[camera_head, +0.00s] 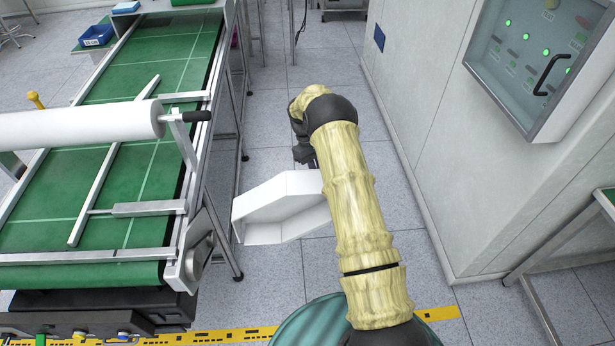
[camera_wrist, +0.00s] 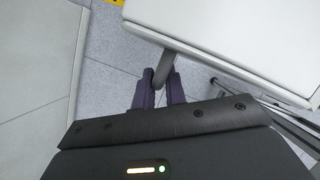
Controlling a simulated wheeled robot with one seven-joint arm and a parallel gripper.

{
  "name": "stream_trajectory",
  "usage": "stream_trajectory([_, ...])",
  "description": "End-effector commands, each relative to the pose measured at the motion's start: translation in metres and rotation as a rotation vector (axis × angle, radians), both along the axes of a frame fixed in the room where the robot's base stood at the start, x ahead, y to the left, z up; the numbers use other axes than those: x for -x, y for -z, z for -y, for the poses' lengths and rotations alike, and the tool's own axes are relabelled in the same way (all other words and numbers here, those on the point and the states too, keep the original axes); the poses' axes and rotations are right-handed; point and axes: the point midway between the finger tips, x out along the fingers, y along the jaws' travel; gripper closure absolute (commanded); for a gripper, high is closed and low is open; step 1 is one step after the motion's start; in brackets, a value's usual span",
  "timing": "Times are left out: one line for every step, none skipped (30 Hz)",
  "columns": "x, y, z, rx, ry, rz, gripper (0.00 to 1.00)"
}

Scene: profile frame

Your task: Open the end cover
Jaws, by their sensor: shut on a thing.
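The white end cover (camera_head: 290,195) stands out from the right side of the conveyor frame, over the floor, as an angled, hollow shell. In the wrist view, its flat white panel (camera_wrist: 240,40) fills the upper right, with a grey handle (camera_wrist: 163,68) at its edge. My gripper (camera_wrist: 160,80) has its two dark fingers on either side of this handle and is shut on it. In the head view, my gripper (camera_head: 304,155) is at the cover's far right edge, partly hidden by my arm. Where the cover joins the frame is unclear.
The green conveyor table (camera_head: 150,170) with a white roll (camera_head: 80,125) is on the left. A pale cabinet (camera_head: 430,130) with a control panel (camera_head: 540,60) stands on the right. Grey floor (camera_head: 265,110) lies free beyond the cover.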

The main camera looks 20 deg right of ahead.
Motion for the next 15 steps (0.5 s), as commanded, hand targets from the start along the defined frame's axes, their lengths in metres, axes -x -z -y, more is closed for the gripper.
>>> stream_trajectory([-0.0003,0.0002,0.0085,0.008,-0.001,-0.001,1.00])
stream_trajectory([-0.0006,0.0002,0.0096,0.008,-0.003,-0.001,1.00])
stream_trajectory([-0.0009,0.0000,0.0105,0.009,-0.005,-0.001,1.00])
stream_trajectory([-0.0011,0.0000,0.0111,0.008,-0.007,-0.001,1.00])
stream_trajectory([-0.0011,0.0000,0.0115,0.009,-0.008,-0.002,1.00])
stream_trajectory([-0.0012,-0.0002,0.0125,0.009,-0.008,-0.002,1.00])
stream_trajectory([-0.0012,-0.0002,0.0128,0.009,-0.008,-0.002,1.00])
stream_trajectory([-0.0012,-0.0002,0.0130,0.009,-0.008,-0.002,1.00])
stream_trajectory([-0.0013,-0.0004,0.0127,0.009,-0.010,-0.002,1.00])
stream_trajectory([-0.0013,-0.0004,0.0122,0.009,-0.010,-0.002,1.00])
stream_trajectory([-0.0014,-0.0005,0.0120,0.009,-0.010,-0.002,1.00])
stream_trajectory([-0.0015,-0.0005,0.0119,0.010,-0.010,-0.001,1.00])
stream_trajectory([-0.0015,-0.0005,0.0118,0.010,-0.010,-0.001,1.00])
stream_trajectory([-0.0015,-0.0006,0.0118,0.010,-0.010,-0.001,1.00])
stream_trajectory([-0.0015,-0.0006,0.0118,0.010,-0.010,-0.001,1.00])
